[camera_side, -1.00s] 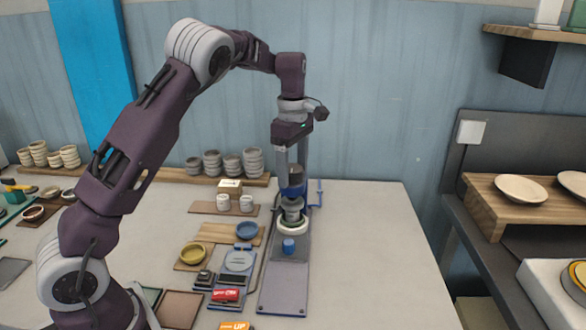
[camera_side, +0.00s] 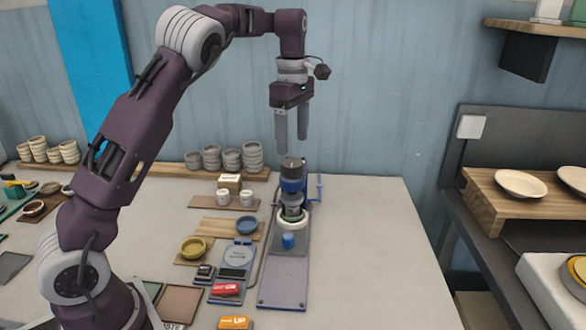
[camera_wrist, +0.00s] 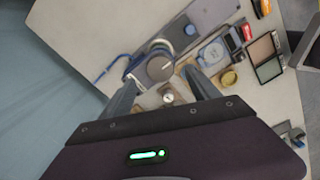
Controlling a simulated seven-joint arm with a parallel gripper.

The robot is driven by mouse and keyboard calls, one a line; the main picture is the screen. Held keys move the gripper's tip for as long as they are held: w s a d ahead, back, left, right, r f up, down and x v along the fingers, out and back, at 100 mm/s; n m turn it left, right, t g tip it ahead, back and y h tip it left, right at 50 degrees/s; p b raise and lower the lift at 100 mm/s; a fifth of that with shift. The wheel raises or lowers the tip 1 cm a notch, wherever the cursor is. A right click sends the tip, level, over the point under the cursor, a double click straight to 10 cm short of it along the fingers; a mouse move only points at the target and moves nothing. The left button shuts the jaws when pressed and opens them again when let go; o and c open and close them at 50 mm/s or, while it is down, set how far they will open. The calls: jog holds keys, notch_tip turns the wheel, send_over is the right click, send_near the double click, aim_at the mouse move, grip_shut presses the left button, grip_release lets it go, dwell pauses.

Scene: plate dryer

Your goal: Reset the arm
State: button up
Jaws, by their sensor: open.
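My gripper (camera_side: 292,138) is open and empty. It points down, above the blue and grey upright device (camera_side: 292,184) on the grey base plate (camera_side: 284,283). There is a visible gap between the fingertips and the device's top. In the wrist view the two fingers (camera_wrist: 163,95) are spread apart, and the device's round dark top (camera_wrist: 160,68) shows just beyond them. Nothing is held.
A blue bowl (camera_side: 247,225), an olive bowl (camera_side: 193,247), a scale (camera_side: 239,257) and a red item (camera_side: 226,288) lie left of the base plate. Stacked grey bowls (camera_side: 252,155) stand at the back. The table's right part is clear.

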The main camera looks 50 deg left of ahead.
jog(key=s+d+r+m+t, duration=0.1)
jog(key=s+d+r+m, duration=0.25)
jog(key=s, duration=0.25)
jog(key=s+d+r+m+t+h, duration=0.1)
jog(key=s+d+r+m, duration=0.1)
jog(key=s+d+m, duration=0.3)
jog(key=s+d+r+m+t, duration=0.1)
jog(key=s+r+m, duration=0.2)
jog(key=s, duration=0.4)
jog(key=s+d+f+m+t, duration=0.1)
jog(key=s+d+f+m, duration=0.1)
jog(key=s+m, duration=0.3)
jog(key=s+d+f+m+t+y, duration=0.1)
jog(key=s+d+f+m, duration=0.1)
jog(key=s+f+m, duration=0.3)
jog(key=s, duration=0.3)
jog(key=shift+s+t, duration=0.3)
jog(key=shift+s, duration=0.05)
jog(key=shift+r, duration=0.1)
